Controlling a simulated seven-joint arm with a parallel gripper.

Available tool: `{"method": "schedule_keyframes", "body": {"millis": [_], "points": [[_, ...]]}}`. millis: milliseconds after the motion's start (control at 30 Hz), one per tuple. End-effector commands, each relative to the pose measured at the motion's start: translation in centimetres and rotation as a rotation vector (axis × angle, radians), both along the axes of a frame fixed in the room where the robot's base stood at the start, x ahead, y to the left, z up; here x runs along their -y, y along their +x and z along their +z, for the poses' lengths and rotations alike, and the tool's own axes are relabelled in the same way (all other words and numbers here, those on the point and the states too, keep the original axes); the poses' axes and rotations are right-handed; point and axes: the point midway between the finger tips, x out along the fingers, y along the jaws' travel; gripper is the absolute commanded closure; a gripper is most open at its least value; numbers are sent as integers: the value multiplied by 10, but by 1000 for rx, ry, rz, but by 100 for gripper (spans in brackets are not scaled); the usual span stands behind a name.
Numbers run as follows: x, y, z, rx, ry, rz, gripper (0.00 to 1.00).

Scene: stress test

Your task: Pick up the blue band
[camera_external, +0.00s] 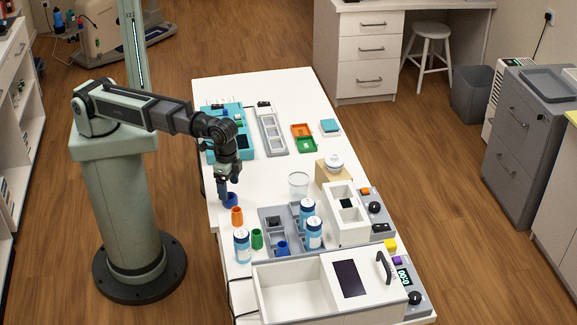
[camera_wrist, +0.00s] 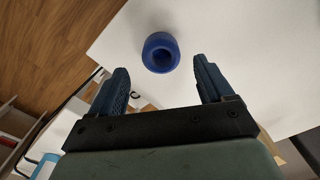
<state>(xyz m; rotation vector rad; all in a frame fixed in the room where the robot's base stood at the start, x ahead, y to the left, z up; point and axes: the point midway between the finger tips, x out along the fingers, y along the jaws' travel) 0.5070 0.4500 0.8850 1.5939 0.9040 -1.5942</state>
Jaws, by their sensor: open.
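The blue band (camera_external: 230,200) is a short, dark blue ring on the white table, near its left edge in the external view. In the wrist view the blue band (camera_wrist: 161,52) shows from above, round with a dark opening, a little beyond the fingertips. My gripper (camera_external: 229,188) points down just above the band in the external view. In the wrist view my gripper (camera_wrist: 158,75) is open and empty, with one finger on each side of the band's line. I cannot tell the exact height gap between the fingertips and the band.
An orange cup-like piece (camera_external: 237,216) stands close in front of the band. A green piece (camera_external: 257,239) and blue-white bottles (camera_external: 242,246) stand nearer the camera. A clear cup (camera_external: 298,184) is to the right. The white table (camera_external: 262,184) is bare between band and cup.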

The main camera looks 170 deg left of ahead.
Motion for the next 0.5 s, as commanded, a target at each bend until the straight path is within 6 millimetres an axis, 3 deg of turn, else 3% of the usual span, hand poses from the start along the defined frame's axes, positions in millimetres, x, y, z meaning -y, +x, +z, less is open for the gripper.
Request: {"method": "schedule_keyframes", "body": {"millis": [500], "points": [[0,-2,-48,0,0,0,20]]}}
